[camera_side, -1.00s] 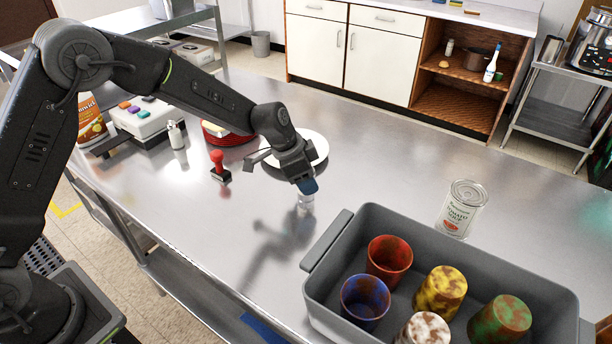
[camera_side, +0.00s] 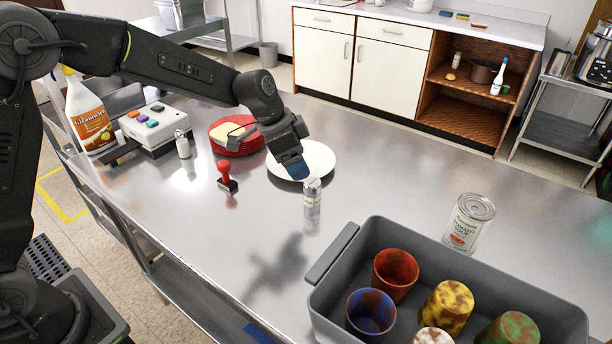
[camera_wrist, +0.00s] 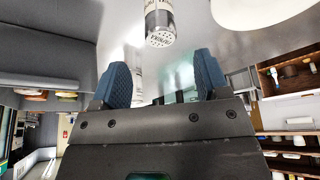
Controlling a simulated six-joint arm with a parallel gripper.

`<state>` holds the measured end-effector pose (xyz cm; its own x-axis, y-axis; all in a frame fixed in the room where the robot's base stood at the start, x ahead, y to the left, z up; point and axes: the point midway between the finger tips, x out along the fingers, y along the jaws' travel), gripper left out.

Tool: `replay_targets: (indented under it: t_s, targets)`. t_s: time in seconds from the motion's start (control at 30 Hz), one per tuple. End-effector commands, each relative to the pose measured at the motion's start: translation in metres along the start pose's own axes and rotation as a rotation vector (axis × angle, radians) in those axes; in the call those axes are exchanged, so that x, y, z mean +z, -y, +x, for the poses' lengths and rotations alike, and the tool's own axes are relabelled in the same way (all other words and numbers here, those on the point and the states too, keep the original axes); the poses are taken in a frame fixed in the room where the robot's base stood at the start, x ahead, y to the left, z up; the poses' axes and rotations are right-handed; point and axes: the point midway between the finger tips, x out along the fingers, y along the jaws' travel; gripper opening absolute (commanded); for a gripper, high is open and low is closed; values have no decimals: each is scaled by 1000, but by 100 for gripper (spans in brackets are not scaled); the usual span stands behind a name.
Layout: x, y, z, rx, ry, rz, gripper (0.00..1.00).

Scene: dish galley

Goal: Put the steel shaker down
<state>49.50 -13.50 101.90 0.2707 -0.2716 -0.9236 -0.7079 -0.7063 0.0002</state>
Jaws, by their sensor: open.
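The steel shaker (camera_side: 312,193) stands upright on the steel counter (camera_side: 400,180), in front of the white plate. In the wrist view the shaker (camera_wrist: 159,24) shows at the top middle, with its perforated cap towards the camera. My gripper (camera_side: 293,170) is above and a little left of the shaker, apart from it. In the wrist view my gripper (camera_wrist: 162,80) has its two blue fingers spread, with nothing between them.
A grey bin (camera_side: 335,255) with several coloured cups stands at front right, a soup can (camera_side: 468,224) behind it. A white plate (camera_side: 322,158), red stamp (camera_side: 226,177) and another shaker (camera_side: 183,146) are farther back. The counter's right side is clear.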

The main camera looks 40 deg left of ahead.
Motion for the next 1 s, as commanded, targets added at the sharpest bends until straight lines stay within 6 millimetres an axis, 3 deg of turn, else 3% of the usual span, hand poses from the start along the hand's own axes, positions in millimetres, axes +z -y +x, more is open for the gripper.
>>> replay_targets:
  t_s: [0.13, 0.47, 0.57, 0.77, 1.0]
  targets:
    - [0, 1, -21, -2, -2, 0, 69]
    - [1, 0, -32, -2, 0, -4, 69]
    - [6, -6, -48, -16, -2, -29, 69]
    - [42, -38, -116, -88, -11, -182, 69]
    - [116, -91, -179, -201, -33, -421, 69]
